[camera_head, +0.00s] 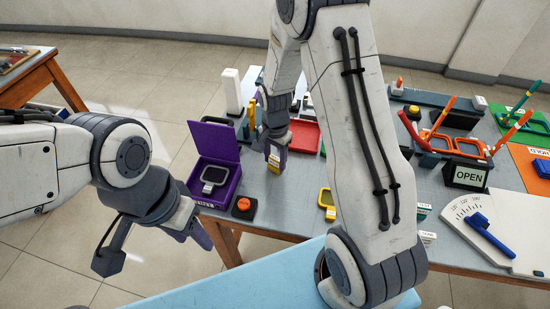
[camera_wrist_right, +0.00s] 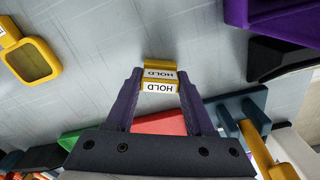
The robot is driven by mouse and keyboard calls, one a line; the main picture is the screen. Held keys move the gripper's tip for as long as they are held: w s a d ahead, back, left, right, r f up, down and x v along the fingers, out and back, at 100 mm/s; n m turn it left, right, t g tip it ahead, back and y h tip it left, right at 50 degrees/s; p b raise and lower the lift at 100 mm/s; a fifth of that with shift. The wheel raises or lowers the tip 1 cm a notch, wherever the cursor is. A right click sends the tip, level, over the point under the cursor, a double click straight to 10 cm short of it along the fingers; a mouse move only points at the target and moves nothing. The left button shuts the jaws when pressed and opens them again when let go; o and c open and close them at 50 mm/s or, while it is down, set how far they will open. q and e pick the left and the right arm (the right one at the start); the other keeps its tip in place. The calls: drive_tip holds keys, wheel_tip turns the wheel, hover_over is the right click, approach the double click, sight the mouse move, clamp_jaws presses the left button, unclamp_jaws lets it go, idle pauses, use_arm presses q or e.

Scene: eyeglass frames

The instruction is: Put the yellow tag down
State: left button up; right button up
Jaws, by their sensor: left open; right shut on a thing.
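The yellow tag (camera_wrist_right: 159,87), with white labels reading HOLD, is between the purple fingers of my right gripper (camera_wrist_right: 159,76), which is shut on it. In the head view the tag (camera_head: 276,161) shows small at the tips of my right gripper (camera_head: 274,147), over the grey table between the purple box and the red tray. I cannot tell whether it touches the table. My left gripper (camera_head: 199,232) is open, off the table's front left edge, and partly hidden by its own wrist.
An orange button (camera_head: 244,204) and a yellow frame (camera_head: 327,198) lie nearer the front. A red tray (camera_head: 304,136) is right. Bare grey table (camera_head: 285,200) lies between button and frame.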

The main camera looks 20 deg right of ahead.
drive_tip(key=shift+f, duration=0.15)
drive_tip(key=o, duration=1.3)
